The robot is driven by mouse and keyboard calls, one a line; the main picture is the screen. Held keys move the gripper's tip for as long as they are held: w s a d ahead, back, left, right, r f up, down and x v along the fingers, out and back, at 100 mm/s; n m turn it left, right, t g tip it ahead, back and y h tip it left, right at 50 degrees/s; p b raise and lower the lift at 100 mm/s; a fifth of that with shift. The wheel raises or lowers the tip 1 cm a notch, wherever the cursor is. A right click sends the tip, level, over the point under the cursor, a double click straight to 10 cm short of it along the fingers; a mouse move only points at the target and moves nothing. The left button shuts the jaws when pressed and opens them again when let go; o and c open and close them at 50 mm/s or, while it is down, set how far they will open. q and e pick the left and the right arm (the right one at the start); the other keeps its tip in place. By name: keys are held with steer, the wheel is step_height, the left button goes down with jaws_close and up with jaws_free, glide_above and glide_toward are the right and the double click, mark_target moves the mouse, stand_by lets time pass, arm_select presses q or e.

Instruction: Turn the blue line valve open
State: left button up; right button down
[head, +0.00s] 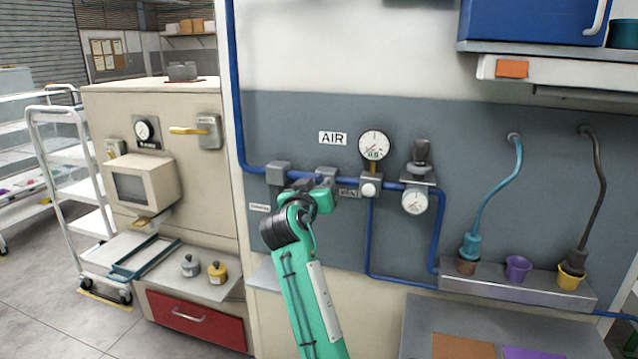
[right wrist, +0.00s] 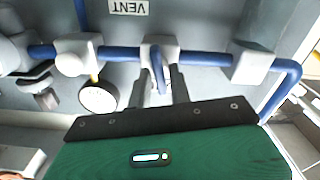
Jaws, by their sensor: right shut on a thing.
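The blue line (head: 235,90) runs down the wall, bends and continues right below the AIR sign. Its valve has a grey body (head: 326,173), partly hidden by my right gripper (head: 322,193) in the head view. In the right wrist view, the valve body (right wrist: 160,50) sits on the blue pipe with a blue handle (right wrist: 157,76) sticking out. My right gripper's fingers (right wrist: 161,88) stand on both sides of this handle and are shut on it. The handle's exact angle is hard to tell. My left gripper is not in view.
A gauge (head: 374,145) and a regulator with a second gauge (head: 415,201) sit right of the valve. A grey fitting (head: 279,173) sits left. A beige machine (head: 160,120) stands further left. A shelf with cups (head: 518,285) is at right.

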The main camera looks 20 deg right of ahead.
steer(key=shift+w+a+f+n+p, duration=0.1)
steer(key=shift+f+n+p, duration=0.05)
steer(key=shift+n+p, duration=3.15)
steer(key=shift+a+f+n+p, duration=0.1)
steer(key=shift+n+p, duration=2.2)
steer(key=shift+n, duration=2)
steer(key=c, duration=1.5)
jaws_free()
steer(key=shift+f, duration=0.1)
